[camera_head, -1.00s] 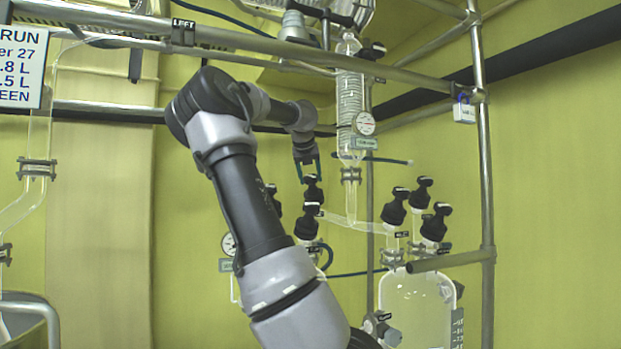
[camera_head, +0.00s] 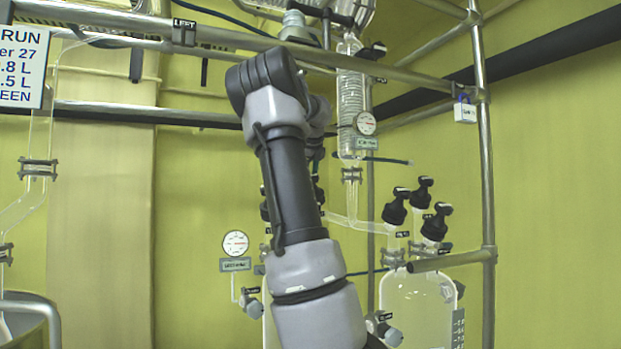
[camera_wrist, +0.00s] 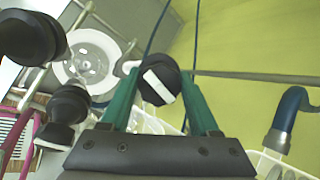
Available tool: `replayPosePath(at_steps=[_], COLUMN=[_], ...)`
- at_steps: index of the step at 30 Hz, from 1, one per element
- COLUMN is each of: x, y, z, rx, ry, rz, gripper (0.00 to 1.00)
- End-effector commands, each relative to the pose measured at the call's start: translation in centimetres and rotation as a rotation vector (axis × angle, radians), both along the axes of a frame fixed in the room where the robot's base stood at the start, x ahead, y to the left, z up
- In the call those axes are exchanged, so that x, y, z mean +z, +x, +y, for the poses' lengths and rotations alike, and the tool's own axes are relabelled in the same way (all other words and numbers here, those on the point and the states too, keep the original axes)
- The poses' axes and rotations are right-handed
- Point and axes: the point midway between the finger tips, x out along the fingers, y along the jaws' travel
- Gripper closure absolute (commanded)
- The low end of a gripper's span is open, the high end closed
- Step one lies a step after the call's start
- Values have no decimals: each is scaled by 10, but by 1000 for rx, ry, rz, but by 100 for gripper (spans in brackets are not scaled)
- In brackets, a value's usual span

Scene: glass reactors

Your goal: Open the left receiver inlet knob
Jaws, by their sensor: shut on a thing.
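In the wrist view, a black knob (camera_wrist: 150,92) with a white bar across its top sits between the green fingers of my gripper (camera_wrist: 160,78). The fingers are shut on it from both sides. The white bar is tilted in the picture. No label on this knob can be read. In the head view my arm covers most of the left receiver and its knobs. A sliver of the left receiver (camera_head: 268,325) shows beside my arm. The fingers are mostly hidden there too.
Other black knobs (camera_wrist: 68,105) stand close on the left in the wrist view. A blue hose end (camera_wrist: 288,118) is at the right. In the head view the right receiver (camera_head: 415,305) has several black knobs (camera_head: 395,207). A glass condenser (camera_head: 350,100) and steel rails (camera_head: 488,170) stand nearby.

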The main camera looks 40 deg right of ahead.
Motion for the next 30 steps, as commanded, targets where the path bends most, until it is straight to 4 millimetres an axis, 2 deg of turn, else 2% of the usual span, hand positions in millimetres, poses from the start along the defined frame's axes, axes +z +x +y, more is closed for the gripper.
replayPosePath(at_steps=[30], x=[0], y=[-2], z=[0], rx=[816], ry=[-297], rz=[416], gripper=[94])
